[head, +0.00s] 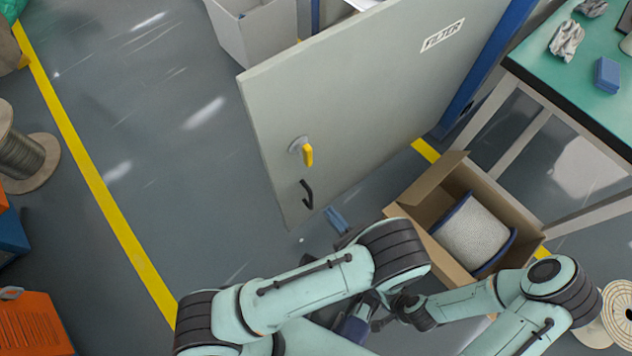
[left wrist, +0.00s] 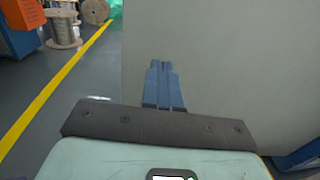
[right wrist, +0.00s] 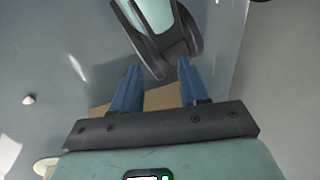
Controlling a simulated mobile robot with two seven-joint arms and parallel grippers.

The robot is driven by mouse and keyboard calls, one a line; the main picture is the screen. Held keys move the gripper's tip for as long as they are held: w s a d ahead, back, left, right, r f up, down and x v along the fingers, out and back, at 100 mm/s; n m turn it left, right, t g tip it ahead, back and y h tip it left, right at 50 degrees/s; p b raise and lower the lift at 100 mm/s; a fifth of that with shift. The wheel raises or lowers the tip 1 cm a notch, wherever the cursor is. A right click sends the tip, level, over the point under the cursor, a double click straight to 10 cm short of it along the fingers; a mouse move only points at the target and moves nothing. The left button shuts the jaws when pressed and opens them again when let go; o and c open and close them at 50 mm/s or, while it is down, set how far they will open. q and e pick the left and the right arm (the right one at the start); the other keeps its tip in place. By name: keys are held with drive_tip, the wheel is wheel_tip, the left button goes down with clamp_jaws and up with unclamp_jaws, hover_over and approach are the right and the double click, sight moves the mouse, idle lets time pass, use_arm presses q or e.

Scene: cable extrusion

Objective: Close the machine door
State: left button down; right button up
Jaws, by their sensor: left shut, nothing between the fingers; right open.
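The machine door (head: 350,95) is a large light grey panel standing open, swung out from the blue frame (head: 487,60). It bears a yellow handle (head: 307,154), a black pull handle (head: 308,193) and a label plate. My left gripper (head: 336,217) is shut and empty by the door's lower edge, right of the black handle. In the left wrist view its blue fingers (left wrist: 162,66) show against a grey panel; contact cannot be told. My right gripper (right wrist: 158,68) is open and empty, low near my body, with one of my arm links in front of it.
A cardboard box (head: 426,205) with a cable spool (head: 472,237) stands on the floor right of the door. A green-topped workbench (head: 570,85) is at the right, a grey bin (head: 258,35) behind the door. The floor left of the door is clear up to the yellow line.

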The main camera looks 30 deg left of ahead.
sight(297, 171)
use_arm(q)
drive_tip(key=b+x, duration=0.1)
drive_tip(key=x, duration=1.2)
drive_tip(key=shift+w+a, duration=0.1)
drive_tip(key=shift+a, duration=0.05)
